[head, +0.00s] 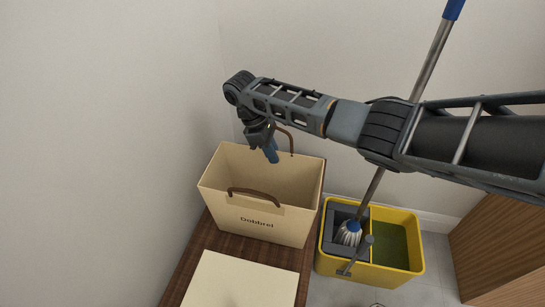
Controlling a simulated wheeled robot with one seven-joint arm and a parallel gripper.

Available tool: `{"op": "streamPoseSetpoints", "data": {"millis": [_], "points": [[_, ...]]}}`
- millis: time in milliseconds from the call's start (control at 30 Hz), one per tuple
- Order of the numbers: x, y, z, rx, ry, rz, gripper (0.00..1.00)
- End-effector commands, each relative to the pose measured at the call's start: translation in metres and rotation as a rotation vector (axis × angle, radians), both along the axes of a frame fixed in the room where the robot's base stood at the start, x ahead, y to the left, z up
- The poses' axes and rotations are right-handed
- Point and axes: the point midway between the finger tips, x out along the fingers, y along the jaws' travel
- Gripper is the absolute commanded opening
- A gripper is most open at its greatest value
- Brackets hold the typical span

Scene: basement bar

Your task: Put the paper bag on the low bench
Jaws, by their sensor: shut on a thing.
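The paper bag (255,220) is cream with brown handles and dark lettering on its front. It is upright and open at the top, over the far end of the dark wooden low bench (195,255). I cannot tell for certain whether its base touches the wood. My gripper (271,155) is at the bag's far rim, pointing down, shut on the far brown handle, which rises beside it. The exact grip is partly hidden by the fingers. The near handle (255,194) stands free.
A cream flat-topped thing (240,282) is on the bench in front of the bag. A yellow mop bucket (375,275) with a mop (349,234) stands on the floor to the right. Walls close in left and behind. A wooden cabinet (505,255) is at lower right.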

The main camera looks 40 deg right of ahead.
Motion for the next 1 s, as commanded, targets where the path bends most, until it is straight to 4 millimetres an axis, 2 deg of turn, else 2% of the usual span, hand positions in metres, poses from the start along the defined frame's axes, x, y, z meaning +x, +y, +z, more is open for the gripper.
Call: {"op": "streamPoseSetpoints", "data": {"millis": [100, 467, 500, 733, 1000], "points": [[0.0002, -0.0002, -0.0127, -0.001, 0.0, 0.0, 0.0], [-0.0001, 0.0, -0.0162, 0.0, 0.0, 0.0, 0.0], [0.0, -0.0002, -0.0152, 0.0, 0.0, 0.0, 0.12], [-0.0001, -0.0003, -0.0151, 0.0, 0.0, 0.0, 0.34], [0.0001, -0.0006, -0.0128, 0.0, -0.001, 0.0, 0.34]]}}
